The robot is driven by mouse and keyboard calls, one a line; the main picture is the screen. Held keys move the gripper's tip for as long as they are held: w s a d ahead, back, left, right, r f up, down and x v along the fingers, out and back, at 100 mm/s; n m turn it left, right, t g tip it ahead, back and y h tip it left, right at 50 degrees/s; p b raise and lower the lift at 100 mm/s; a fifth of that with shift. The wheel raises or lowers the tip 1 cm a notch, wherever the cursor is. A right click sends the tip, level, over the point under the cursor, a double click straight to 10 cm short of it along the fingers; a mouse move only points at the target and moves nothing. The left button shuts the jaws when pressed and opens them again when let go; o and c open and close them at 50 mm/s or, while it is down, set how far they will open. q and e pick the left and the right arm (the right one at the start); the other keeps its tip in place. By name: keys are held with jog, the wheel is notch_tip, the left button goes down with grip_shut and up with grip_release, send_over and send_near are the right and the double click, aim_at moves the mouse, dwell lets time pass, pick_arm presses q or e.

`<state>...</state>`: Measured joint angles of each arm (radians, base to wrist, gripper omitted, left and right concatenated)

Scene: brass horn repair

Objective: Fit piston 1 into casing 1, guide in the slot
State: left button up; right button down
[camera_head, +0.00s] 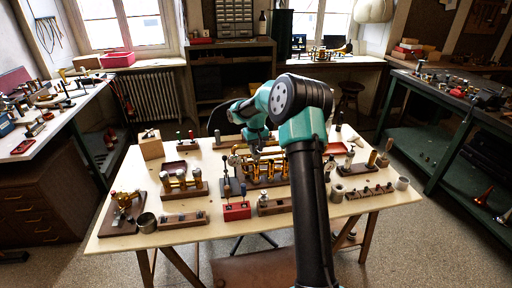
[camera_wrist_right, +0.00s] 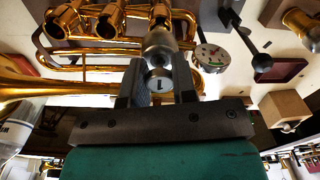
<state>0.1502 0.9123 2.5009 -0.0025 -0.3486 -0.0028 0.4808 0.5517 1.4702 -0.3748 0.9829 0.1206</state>
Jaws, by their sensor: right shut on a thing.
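My right gripper (camera_wrist_right: 159,88) is shut on piston 1 (camera_wrist_right: 160,84), whose pale top bears a "1". The piston's grey metal body (camera_wrist_right: 160,42) shows beyond the fingers, lined up with the end casing (camera_wrist_right: 161,14) of the brass horn. I cannot tell whether its tip is inside the casing. The guide and the slot cannot be made out. Two other brass casings (camera_wrist_right: 110,18) stand beside it in the wrist view. In the head view my right gripper (camera_head: 256,153) is over the brass horn (camera_head: 268,168) at mid-table. My left gripper is not in view.
A dial gauge (camera_wrist_right: 211,57) sits close to the gripper. A wooden block (camera_head: 151,145) is at the back left. The table's front edge is partly bare.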

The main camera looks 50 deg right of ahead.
jog(key=shift+f, duration=1.6)
jog(key=c, duration=0.8)
grip_release()
jog(key=shift+c, duration=0.2)
jog(key=shift+r, duration=0.1)
notch_tip(320, 180, up, 17)
jog(key=shift+r, duration=0.1)
